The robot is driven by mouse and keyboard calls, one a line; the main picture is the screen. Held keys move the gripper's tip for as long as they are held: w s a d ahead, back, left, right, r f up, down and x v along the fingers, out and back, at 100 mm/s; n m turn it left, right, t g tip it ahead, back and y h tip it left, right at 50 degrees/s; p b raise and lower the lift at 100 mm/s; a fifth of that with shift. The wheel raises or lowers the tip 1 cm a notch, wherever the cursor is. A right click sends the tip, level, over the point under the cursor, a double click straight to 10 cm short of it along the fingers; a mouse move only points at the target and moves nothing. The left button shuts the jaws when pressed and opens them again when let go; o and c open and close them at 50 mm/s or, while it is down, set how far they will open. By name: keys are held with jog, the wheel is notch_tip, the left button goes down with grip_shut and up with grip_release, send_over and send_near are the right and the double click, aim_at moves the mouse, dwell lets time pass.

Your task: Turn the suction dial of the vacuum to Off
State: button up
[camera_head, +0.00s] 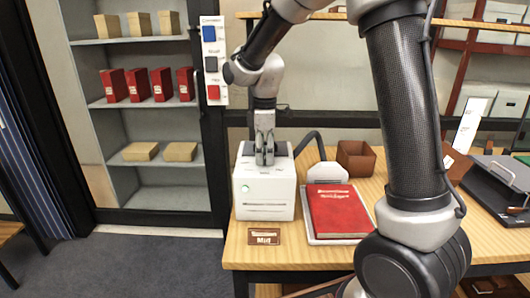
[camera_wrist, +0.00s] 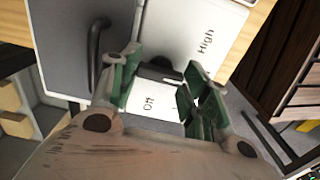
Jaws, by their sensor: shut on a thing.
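The vacuum (camera_head: 264,205) is a white box on the left end of the wooden table, with a small green light on its front. My gripper (camera_head: 264,160) points down onto its top. In the wrist view, my gripper (camera_wrist: 162,75) has its green-padded fingers on either side of the dark suction dial (camera_wrist: 158,72), shut on it. The printed labels "Off" (camera_wrist: 148,103) and "High" (camera_wrist: 205,42) show on the white top around the dial. The fingers partly hide the dial, and I cannot tell where its pointer is. A brown plaque (camera_head: 264,237) in front reads "Mid".
A black hose (camera_head: 308,143) runs from the vacuum to a white head (camera_head: 320,172) behind a red book (camera_head: 338,211). A brown open box (camera_head: 356,157) stands behind. A switch panel (camera_head: 212,62) hangs near my arm, beside shelves with red boxes (camera_head: 137,85).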

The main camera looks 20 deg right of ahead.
jog(key=shift+m, duration=0.3)
jog(key=m, duration=0.3)
jog(key=shift+m, duration=0.3)
jog(key=m, duration=0.4)
jog(key=shift+m, duration=0.3)
jog(key=m, duration=0.4)
jog(key=shift+m, duration=2.5)
jog(key=o, duration=1)
